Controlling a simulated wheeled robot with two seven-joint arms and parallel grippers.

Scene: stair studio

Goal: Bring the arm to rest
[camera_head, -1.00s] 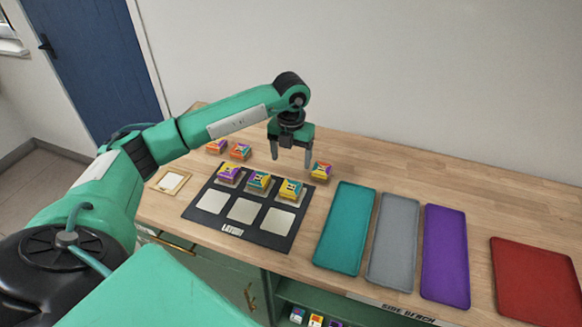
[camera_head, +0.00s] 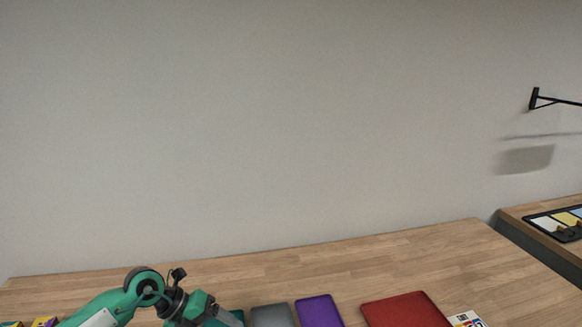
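My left arm comes in low at the left of the head view. My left gripper (camera_head: 205,312) is at the bottom edge, beside the grey tray (camera_head: 272,317) and over the teal tray, which is mostly hidden. Its fingers are too small and covered to show whether they are open or shut. My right gripper is not in view.
On the wooden bench (camera_head: 390,258) lie a purple tray (camera_head: 319,312), a red tray (camera_head: 403,311) and a printed card (camera_head: 466,320). Small coloured blocks (camera_head: 44,322) show at the lower left. A second bench (camera_head: 520,215) stands at the right. The bench's back strip is clear.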

